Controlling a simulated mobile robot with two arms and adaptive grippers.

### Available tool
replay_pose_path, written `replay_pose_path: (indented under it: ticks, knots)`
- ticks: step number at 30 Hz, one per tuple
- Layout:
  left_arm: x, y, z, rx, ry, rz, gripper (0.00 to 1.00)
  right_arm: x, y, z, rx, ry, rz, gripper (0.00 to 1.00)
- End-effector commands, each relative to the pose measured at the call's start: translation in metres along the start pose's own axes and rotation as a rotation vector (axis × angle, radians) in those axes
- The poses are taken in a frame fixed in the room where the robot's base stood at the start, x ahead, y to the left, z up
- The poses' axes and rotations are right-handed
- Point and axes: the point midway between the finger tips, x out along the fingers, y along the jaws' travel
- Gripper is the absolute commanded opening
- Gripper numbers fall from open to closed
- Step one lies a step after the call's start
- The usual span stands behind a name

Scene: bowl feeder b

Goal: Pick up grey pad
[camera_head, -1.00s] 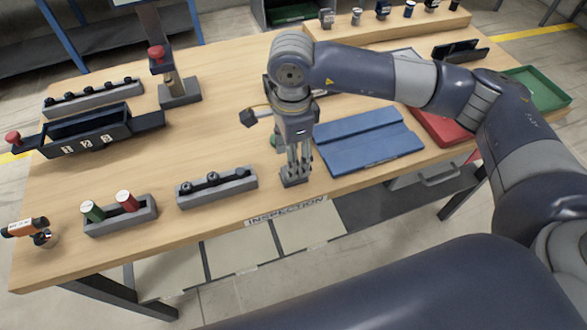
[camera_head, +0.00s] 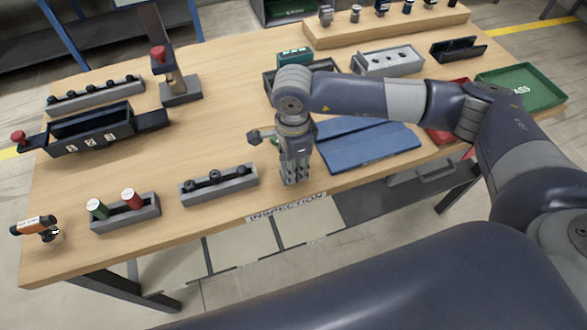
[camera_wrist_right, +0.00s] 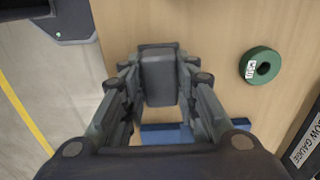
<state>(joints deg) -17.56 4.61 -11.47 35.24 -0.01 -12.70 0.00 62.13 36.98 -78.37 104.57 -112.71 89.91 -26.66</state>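The grey pad (camera_wrist_right: 160,80) is a small grey block. In the wrist view it lies between the two fingers of my right gripper (camera_wrist_right: 160,70), whose fingertips are close to its sides. In the head view my right gripper (camera_head: 295,176) points down at the front edge of the table, beside the blue tray, and its fingers mostly hide the pad. I cannot tell whether the fingers press on the pad or leave a small gap. My left gripper is not in view.
The blue tray (camera_head: 365,148) is just right of my right gripper. A grey rack with black pegs (camera_head: 218,186) stands to its left. A green ring (camera_wrist_right: 261,66) lies nearby on the wood. The INSPECTION label (camera_head: 288,206) marks the front edge. Bare tabletop lies behind left.

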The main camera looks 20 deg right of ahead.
Motion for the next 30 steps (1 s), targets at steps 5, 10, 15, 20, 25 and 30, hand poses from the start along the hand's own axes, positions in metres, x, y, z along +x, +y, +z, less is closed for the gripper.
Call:
replay_pose_path:
  ticks: [5,10,15,20,25,30]
  knots:
    - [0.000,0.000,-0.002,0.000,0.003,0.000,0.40,0.001,0.000,0.000,0.000,0.001,0.001,0.04]
    - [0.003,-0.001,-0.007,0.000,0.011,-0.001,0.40,-0.002,0.000,0.000,0.000,0.001,0.000,0.04]
    - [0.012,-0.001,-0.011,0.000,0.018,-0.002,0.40,-0.017,-0.001,0.000,-0.001,0.001,-0.003,0.04]
    - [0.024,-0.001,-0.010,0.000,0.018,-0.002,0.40,-0.033,0.014,0.004,-0.006,0.001,0.001,0.04]
    - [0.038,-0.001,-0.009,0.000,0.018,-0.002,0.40,-0.036,0.052,0.014,-0.008,-0.001,-0.002,0.04]
    - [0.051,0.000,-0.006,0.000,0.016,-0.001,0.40,-0.040,0.094,0.026,-0.008,-0.001,-0.002,0.04]
